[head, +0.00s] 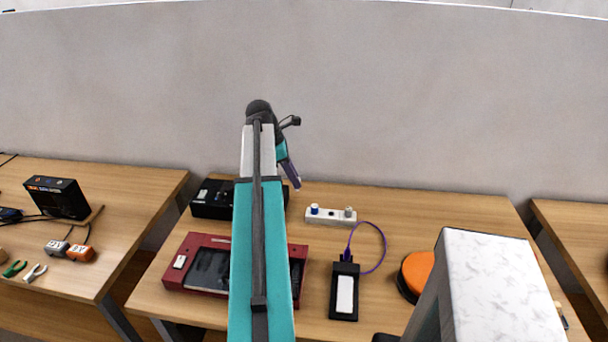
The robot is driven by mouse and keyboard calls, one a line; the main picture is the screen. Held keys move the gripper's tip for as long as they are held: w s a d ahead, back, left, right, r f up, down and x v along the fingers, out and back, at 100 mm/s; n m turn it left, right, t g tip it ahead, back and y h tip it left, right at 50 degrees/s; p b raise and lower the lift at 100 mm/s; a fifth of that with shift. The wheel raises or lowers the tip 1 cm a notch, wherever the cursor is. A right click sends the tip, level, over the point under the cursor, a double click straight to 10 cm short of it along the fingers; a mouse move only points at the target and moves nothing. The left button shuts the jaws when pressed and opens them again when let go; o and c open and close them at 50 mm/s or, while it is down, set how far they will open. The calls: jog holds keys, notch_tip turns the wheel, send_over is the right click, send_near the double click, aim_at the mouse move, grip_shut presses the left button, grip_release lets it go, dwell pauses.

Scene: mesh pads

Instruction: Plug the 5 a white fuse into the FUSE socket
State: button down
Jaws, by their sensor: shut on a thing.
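My gripper (293,178) is at the end of my raised teal and white arm, above the back of the middle table, just left of a white strip (323,218). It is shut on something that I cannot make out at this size. The strip has a blue piece (315,208) at its left, a dark spot in the middle and a greyish piece (349,212) at its right. A black box (210,198) stands at the back left, partly behind my arm. I cannot read a FUSE label anywhere, so I cannot tell which socket it is.
A red case (180,280) lies partly hidden by my arm. A black device (344,310) with a white panel and purple cable (383,255) lies at the front. An orange and black round thing (418,270) is at the right. A wall (430,120) stands behind the table (440,205).

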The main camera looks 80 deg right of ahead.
jog(key=w+a+n+p, duration=0.1)
jog(key=w+p, duration=0.7)
jog(key=w, duration=0.2)
jog(key=shift+w+f+p, duration=0.3)
jog(key=shift+w+p, duration=0.05)
jog(key=shift+f+h, duration=0.1)
jog(key=shift+h, duration=0.2)
jog(key=shift+f+b, duration=0.7)
jog(key=shift+f, duration=2.1)
jog(key=shift+p, duration=0.65)
dwell(0.3)
